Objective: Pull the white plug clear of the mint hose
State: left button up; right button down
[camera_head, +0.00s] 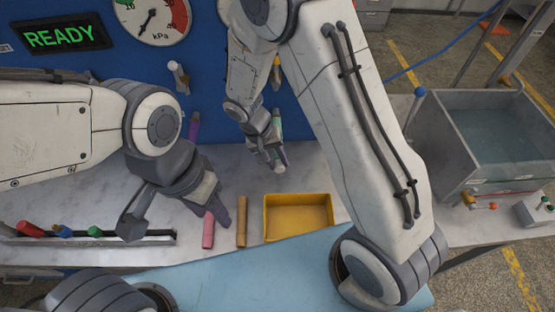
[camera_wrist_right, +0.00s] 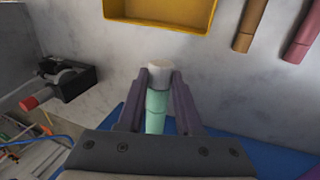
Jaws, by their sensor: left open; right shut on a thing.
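The mint hose (camera_head: 277,122) hangs in front of the blue panel in the head view. The white plug (camera_head: 281,167) is at its lower end. In the right wrist view the white plug (camera_wrist_right: 160,77) meets the end of the mint hose (camera_wrist_right: 156,108), with no gap visible between them. My right gripper (camera_wrist_right: 160,82) is shut, its fingertips on both sides of the white plug, with the hose running back between the fingers. My left gripper (camera_head: 217,215) is open and points down just above the pink hose piece, apart from the mint hose.
A yellow tray (camera_head: 298,196) lies on the table, with a tan piece (camera_head: 242,221) and a pink piece (camera_head: 208,230) left of it. A rack with coloured plugs (camera_head: 95,238) is at the left. A grey water tank (camera_head: 490,135) stands at the right.

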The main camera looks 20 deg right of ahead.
jog(key=shift+s+a+b, duration=0.15)
jog(key=shift+s+b, duration=0.15)
jog(key=shift+s, duration=0.3)
dwell(0.4)
jog(key=shift+s+a+b, duration=0.2)
jog(key=shift+s+b, duration=0.2)
jog(key=shift+s, duration=0.75)
jog(key=shift+s+a+b, duration=0.2)
jog(key=shift+s+b, duration=0.15)
jog(key=shift+s, duration=0.75)
jog(key=s+r, duration=0.1)
jog(key=s+r+p, duration=0.1)
jog(key=s+r, duration=0.1)
jog(key=shift+a, duration=0.3)
